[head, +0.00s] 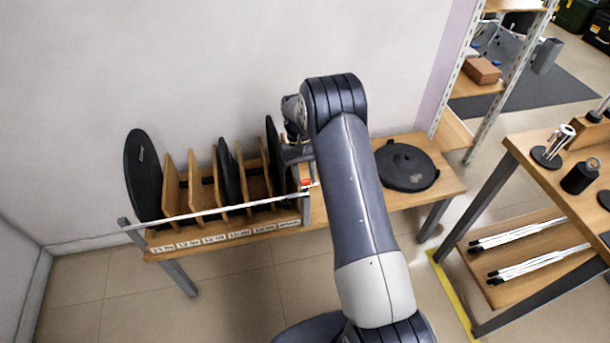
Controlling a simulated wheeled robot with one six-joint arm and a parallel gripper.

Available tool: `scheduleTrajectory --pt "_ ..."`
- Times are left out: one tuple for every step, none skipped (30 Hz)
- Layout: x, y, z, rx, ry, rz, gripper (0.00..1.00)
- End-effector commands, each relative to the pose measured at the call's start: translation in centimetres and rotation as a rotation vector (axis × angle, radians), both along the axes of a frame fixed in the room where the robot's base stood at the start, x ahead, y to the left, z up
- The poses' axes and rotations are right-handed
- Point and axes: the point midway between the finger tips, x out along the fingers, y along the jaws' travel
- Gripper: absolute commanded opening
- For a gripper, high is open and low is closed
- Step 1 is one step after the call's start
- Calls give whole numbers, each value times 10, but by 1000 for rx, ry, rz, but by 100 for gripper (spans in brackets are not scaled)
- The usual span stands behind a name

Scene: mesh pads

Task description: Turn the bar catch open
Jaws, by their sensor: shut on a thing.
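A long thin pale bar (215,210) runs across the front of the wooden rack. Its left end juts past the rack at the left, and its right end is by a small red bar catch (306,183) at the rack's right end post. My gripper (308,172) is at this catch, shut on it. My forearm hides much of the gripper and the area right of the catch, so the fingertips and the catch's exact angle are hard to tell.
The wooden rack (165,240) holds several dark round pads upright between wooden dividers. A black round pad (407,166) lies flat on the bench right of my arm. A workbench (545,185) with metal fittings stands at the right. The wall is close behind the rack.

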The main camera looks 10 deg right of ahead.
Motion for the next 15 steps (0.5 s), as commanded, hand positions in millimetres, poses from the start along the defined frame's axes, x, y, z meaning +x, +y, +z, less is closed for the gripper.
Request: scheduleTrajectory --pt "1 0 1 0 -3 -1 32" --pt "1 0 0 0 -3 -1 35" --pt "1 0 0 0 -3 -1 38" --pt "1 0 0 0 -3 -1 41" --pt "1 0 0 0 -2 -1 43" --pt "1 0 0 0 -2 -1 46" --pt "0 0 0 0 -2 -1 49" --pt "0 0 0 0 -2 -1 51" --pt "0 0 0 0 -2 -1 53" --pt "0 0 0 0 -1 -1 53" --pt "0 0 0 0 -1 -1 53" --pt "0 0 0 0 -1 -1 53" --pt "0 0 0 0 -1 -1 53" --pt "0 0 0 1 -1 -1 53" --pt "0 0 0 1 -1 -1 53"
